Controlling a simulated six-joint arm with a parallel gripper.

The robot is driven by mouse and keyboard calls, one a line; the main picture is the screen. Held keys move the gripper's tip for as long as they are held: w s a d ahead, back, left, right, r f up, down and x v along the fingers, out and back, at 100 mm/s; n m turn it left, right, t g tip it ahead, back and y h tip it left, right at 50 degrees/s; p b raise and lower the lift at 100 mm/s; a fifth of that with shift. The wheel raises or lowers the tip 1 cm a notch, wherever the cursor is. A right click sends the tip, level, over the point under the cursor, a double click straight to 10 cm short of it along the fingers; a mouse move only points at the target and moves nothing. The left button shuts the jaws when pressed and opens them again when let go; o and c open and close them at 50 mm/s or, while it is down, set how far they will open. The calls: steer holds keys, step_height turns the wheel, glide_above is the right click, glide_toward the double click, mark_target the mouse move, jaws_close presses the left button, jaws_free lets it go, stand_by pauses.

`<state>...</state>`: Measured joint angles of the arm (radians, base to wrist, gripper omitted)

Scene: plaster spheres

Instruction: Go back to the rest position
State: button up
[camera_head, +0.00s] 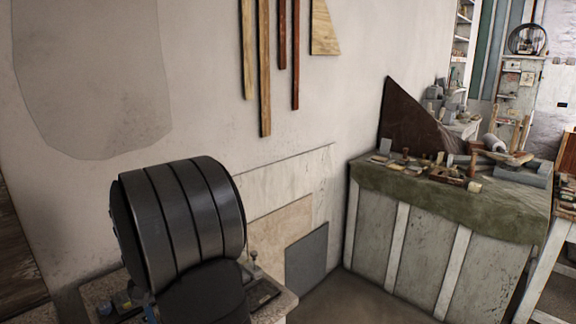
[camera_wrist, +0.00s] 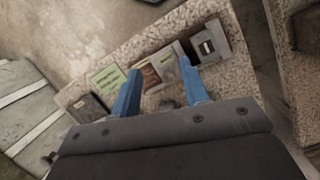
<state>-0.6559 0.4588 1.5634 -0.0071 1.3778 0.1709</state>
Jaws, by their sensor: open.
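My gripper (camera_wrist: 161,85) shows in the wrist view with its two blue fingers spread apart and nothing between them. It hangs above a speckled stone-like slab (camera_wrist: 130,50). The fingertips overlap the small items there in the picture; I cannot tell how high above them they are. In the head view, a dark ribbed cylinder of my arm fills the lower left and hides most of the gripper. No plaster sphere can be made out in either view.
On the slab lie a green card (camera_wrist: 108,77), a dark block (camera_wrist: 88,107), a brown piece (camera_wrist: 150,75) and a grey block (camera_wrist: 208,45). A cloth-topped bench (camera_head: 440,195) with clutter stands at right. Wooden strips (camera_head: 264,65) hang on the wall. Bare floor lies between.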

steer(key=s+d+f+n+g, duration=0.1)
steer(key=f+n, duration=0.1)
steer(key=f, duration=0.1)
steer(key=s+d+f+n+h, duration=0.1)
steer(key=s+f+n, duration=0.1)
steer(key=s+d+f+n+g+h, duration=0.1)
steer(key=s+f+n, duration=0.1)
steer(key=f, duration=0.1)
steer(key=shift+d+f+n+g, duration=0.3)
steer(key=shift+f+n, duration=0.05)
steer(key=shift+n, duration=0.05)
steer(key=shift+w+d+f+m+g, duration=0.1)
steer(key=shift+d+m+g, duration=0.05)
steer(key=shift+m+g, duration=0.15)
steer(key=shift+o, duration=0.2)
